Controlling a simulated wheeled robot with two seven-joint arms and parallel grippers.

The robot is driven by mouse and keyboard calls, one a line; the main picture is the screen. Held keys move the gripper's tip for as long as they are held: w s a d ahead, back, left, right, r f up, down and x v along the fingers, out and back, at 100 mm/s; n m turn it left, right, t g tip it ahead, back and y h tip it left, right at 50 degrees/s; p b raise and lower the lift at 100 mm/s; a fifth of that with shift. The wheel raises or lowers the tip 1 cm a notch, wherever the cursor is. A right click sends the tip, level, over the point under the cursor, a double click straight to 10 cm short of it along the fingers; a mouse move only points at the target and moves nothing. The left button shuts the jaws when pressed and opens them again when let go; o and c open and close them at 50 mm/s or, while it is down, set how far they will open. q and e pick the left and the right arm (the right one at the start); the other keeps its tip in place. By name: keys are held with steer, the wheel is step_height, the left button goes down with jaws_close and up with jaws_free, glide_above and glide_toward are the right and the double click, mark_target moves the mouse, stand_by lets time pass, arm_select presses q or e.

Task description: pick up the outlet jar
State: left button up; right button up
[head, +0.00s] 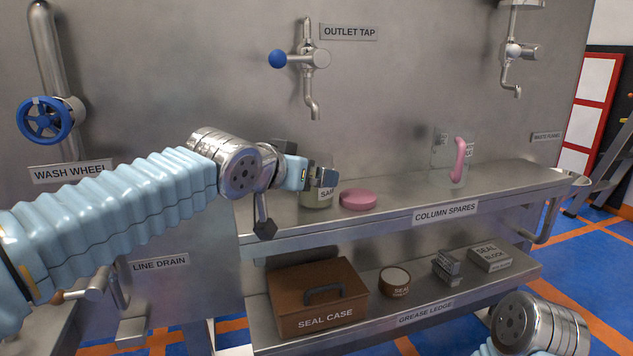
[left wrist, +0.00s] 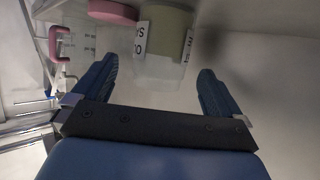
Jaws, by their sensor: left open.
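The outlet jar (head: 316,200) is a clear jar with greenish-grey contents and a white label. It stands upright on the upper shelf below the outlet tap (head: 311,65), partly hidden behind my left gripper (head: 322,177). In the left wrist view the jar (left wrist: 163,65) lies ahead, between the lines of the two open fingers (left wrist: 157,75). The fingers are empty; I cannot tell whether they touch the jar. A pink round lid (head: 357,199) lies on the shelf right of the jar. My right gripper is out of view; only part of that arm shows at the bottom right.
A clear jug with a pink handle (head: 458,160) stands farther right on the upper shelf (head: 410,195). The lower ledge holds a brown seal case (head: 320,300), a tape-like roll (head: 395,281) and blocks (head: 490,257). The shelf between lid and jug is clear.

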arm_select(q)
steer(key=x, duration=0.6)
steer(key=shift+a+f, duration=0.1)
steer(key=shift+s, duration=0.1)
steer(key=c, duration=1.1)
steer(key=shift+c, duration=1)
steer(key=shift+p, duration=0.35)
